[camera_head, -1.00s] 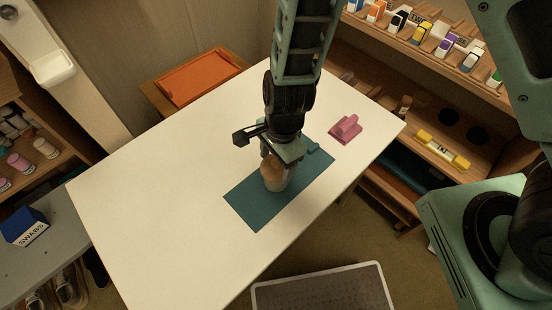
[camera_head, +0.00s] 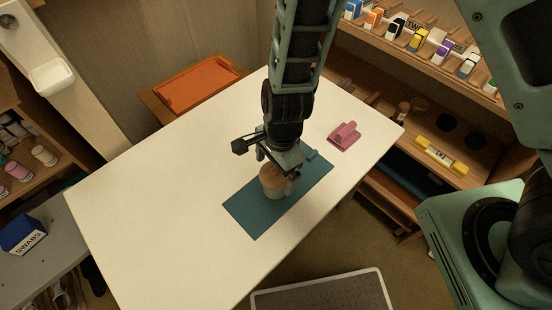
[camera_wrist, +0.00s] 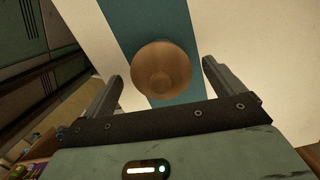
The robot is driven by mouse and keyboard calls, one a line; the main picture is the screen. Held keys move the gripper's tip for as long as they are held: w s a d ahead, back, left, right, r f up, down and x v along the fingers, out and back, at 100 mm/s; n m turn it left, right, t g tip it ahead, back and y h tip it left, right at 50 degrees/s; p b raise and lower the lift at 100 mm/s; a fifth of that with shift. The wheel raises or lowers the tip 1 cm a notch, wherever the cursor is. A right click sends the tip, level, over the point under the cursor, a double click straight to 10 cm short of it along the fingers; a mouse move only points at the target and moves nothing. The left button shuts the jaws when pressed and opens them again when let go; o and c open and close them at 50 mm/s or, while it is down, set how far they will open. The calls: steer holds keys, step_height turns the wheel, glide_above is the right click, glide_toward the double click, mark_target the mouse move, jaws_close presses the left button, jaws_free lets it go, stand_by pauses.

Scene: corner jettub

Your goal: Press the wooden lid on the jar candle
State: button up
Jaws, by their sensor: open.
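The jar candle (camera_head: 274,189) stands upright on the teal mat (camera_head: 256,217) on the white table. The round wooden lid (camera_head: 271,172) is on top of the jar; I cannot tell whether it is fully seated. In the wrist view the lid (camera_wrist: 162,69) shows as a brown disc with a smaller round knob, and it hides the jar beneath. My gripper (camera_head: 279,171) is just above and beside the lid in the head view. In the wrist view my gripper (camera_wrist: 162,85) is open, with one finger at each side of the lid, apart from it.
A pink object (camera_head: 345,136) sits on the table (camera_head: 140,200) to the right of the mat. An orange tray (camera_head: 198,82) is behind the table. Shelves with small bottles (camera_head: 420,40) stand at the right. The left part of the table is clear.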

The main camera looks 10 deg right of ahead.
step_height(320, 180, up, 17)
steer(key=d+p, duration=0.2)
steer(key=shift+w, duration=0.45)
steer(key=s+d+r+n, duration=0.3)
steer(key=s+n, duration=0.3)
steer(key=n, duration=0.4)
steer(key=s+d+r+n, duration=0.3)
steer(key=s+r+n, duration=0.2)
steer(key=n, duration=0.5)
steer(key=shift+s+d+r+t+h, duration=0.15)
steer(key=shift+s+r+t+h, duration=0.2)
steer(key=shift+s, duration=0.2)
